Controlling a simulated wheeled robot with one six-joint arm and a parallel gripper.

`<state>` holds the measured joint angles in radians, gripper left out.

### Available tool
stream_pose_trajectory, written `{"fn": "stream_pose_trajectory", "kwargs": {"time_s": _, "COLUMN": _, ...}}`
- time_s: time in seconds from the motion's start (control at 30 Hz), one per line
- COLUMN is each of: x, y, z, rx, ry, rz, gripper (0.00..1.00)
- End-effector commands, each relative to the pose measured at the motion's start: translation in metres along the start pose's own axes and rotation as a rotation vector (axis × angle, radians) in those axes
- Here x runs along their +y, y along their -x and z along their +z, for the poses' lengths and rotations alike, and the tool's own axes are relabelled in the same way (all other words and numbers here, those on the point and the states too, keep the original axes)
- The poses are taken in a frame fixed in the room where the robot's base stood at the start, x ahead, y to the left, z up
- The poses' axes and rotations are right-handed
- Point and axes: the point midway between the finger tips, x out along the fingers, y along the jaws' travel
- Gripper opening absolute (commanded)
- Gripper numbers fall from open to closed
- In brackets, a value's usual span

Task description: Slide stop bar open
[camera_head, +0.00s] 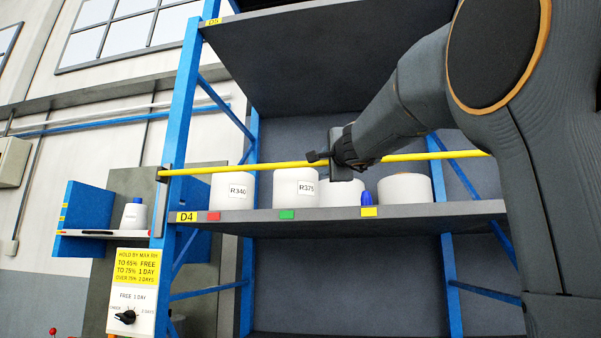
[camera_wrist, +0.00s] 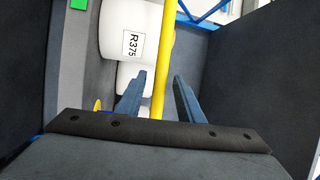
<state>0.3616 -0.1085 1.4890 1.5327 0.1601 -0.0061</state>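The yellow stop bar (camera_head: 230,169) runs across the front of the shelf marked D4, ahead of the white bobbins. Its left end meets a dark bracket (camera_head: 164,173) on the blue post. My gripper (camera_head: 338,158) is at the middle of the bar in the head view. In the wrist view the bar (camera_wrist: 164,50) passes between the two fingers of my gripper (camera_wrist: 160,95), with a narrow gap visible on each side. The fingers are open. Whether the bar lies fully in the depth of the fingers is hard to tell.
Bobbins R340 (camera_head: 232,191) and R375 (camera_head: 296,188) stand behind the bar, with more white bobbins (camera_head: 404,188) to the right. A small blue object (camera_head: 367,197) is near the shelf edge. A yellow sign (camera_head: 136,266) and a dial panel (camera_head: 131,311) are at lower left.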

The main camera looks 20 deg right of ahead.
Motion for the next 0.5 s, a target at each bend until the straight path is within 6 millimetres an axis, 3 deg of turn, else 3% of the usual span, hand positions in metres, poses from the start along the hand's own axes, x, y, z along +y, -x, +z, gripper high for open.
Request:
{"fn": "stream_pose_trajectory", "kwargs": {"time_s": 0.2, "x": -0.001, "y": -0.033, "z": 0.001, "rx": -0.002, "ry": 0.001, "rz": 0.001, "gripper": 0.34}}
{"fn": "stream_pose_trajectory", "kwargs": {"time_s": 0.5, "x": -0.001, "y": -0.051, "z": 0.003, "rx": -0.005, "ry": 0.001, "rz": 0.000, "gripper": 0.34}}
